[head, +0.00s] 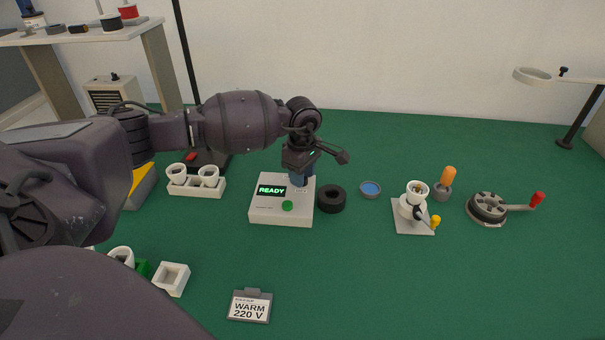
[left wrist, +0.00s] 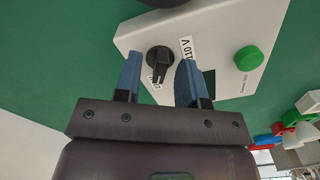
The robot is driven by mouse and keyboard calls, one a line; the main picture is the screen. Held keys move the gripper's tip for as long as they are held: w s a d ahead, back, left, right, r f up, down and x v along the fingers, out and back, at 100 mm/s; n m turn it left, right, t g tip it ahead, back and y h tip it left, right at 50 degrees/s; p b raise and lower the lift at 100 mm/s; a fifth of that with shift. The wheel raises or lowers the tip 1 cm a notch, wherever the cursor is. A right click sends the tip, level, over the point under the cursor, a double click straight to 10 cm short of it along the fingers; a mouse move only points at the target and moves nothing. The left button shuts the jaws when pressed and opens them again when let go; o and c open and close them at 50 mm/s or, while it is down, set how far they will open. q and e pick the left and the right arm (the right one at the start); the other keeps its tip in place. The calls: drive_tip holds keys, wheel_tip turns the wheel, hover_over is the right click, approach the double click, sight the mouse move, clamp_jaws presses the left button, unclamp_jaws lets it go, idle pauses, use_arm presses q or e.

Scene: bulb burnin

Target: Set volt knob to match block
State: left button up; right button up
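The white tester box (head: 265,212) stands on the green table, its lit screen (head: 271,190) reading READY. In the left wrist view its black volt knob (left wrist: 159,58) shows beside a "110 V" label (left wrist: 186,47). The knob's bar points toward a second label (left wrist: 153,84), partly covered and not readable. A grey block (head: 249,306) reading "WARM 220 V" lies at the front. My left gripper (head: 299,179) is over the box's back right; in its wrist view the blue fingers (left wrist: 158,76) are open, on either side of the knob. I cannot tell whether they touch it. My right gripper is out of view.
A black ring (head: 332,199) stands close right of the box, with a blue dish (head: 370,189) beyond. A lamp-socket stand with a crank (head: 413,207) and a round reel-like device (head: 487,208) are further right. A white double-socket holder (head: 196,187) is left. The front right is clear.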

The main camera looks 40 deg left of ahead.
use_arm(q)
clamp_jaws()
